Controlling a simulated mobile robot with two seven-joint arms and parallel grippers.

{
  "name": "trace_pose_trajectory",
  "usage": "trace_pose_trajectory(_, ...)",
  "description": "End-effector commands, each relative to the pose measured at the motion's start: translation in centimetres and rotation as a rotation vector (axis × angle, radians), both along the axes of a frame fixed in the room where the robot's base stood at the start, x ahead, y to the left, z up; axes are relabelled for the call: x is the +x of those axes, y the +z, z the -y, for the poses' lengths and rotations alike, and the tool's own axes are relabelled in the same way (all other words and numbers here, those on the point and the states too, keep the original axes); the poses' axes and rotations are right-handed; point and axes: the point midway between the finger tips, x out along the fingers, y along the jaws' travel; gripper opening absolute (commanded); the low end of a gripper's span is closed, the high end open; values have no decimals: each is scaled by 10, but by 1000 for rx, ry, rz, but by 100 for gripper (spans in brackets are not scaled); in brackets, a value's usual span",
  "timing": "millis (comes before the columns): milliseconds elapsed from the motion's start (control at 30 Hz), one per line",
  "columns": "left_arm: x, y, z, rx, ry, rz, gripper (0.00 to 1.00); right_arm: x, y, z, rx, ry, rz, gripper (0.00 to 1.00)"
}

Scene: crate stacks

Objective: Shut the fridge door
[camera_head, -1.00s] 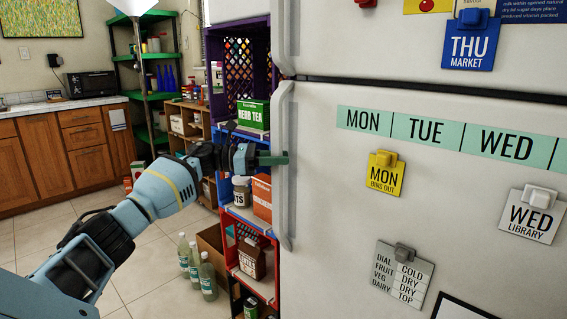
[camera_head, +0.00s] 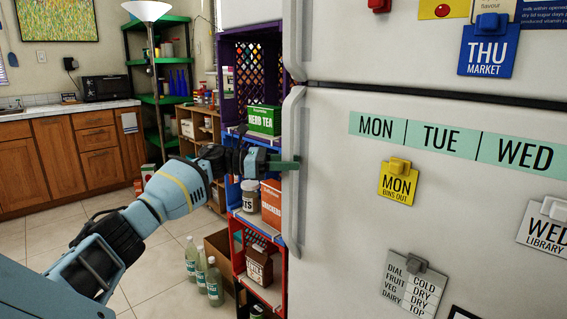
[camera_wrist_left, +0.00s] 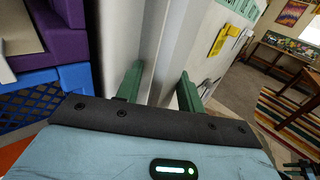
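The white fridge door (camera_head: 340,220) fills the right of the head view, with a long vertical handle (camera_head: 294,210) along its left edge. I cannot tell whether a gap stands behind the door edge. My left gripper (camera_head: 284,163) is at the handle, level with its middle, one green finger reaching across it. In the left wrist view my left gripper (camera_wrist_left: 159,88) has its two green fingers apart, with a pale upright part of the fridge (camera_wrist_left: 157,50) between them. I cannot see clear contact on both fingers.
Stacked crates, purple (camera_head: 229,75) above and red (camera_head: 236,245) below, stand just left of the fridge with boxes and jars inside. Bottles (camera_head: 213,282) stand on the floor near them. A wooden counter (camera_head: 60,115) and green shelf (camera_head: 165,99) are farther back. Open floor lies at the left.

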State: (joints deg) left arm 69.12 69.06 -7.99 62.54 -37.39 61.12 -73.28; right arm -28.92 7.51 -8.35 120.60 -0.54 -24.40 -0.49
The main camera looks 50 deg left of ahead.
Motion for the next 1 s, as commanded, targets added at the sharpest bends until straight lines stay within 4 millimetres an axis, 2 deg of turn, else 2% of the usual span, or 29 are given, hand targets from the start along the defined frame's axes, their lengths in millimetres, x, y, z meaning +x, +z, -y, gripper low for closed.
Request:
trace_pose_trajectory(167, -4, 3, -5, -7, 13, 13, 36, 0, -1, 0, 0, 0, 0, 44)
trace_pose_trajectory(600, -46, 2, -34, 1, 9, 4, 36, 1, -6, 0, 0, 0, 0, 44)
trace_pose_trajectory(1000, -67, 2, -47, 0, 3, 5, 36, 1, -5, 1, -1, -1, 0, 44)
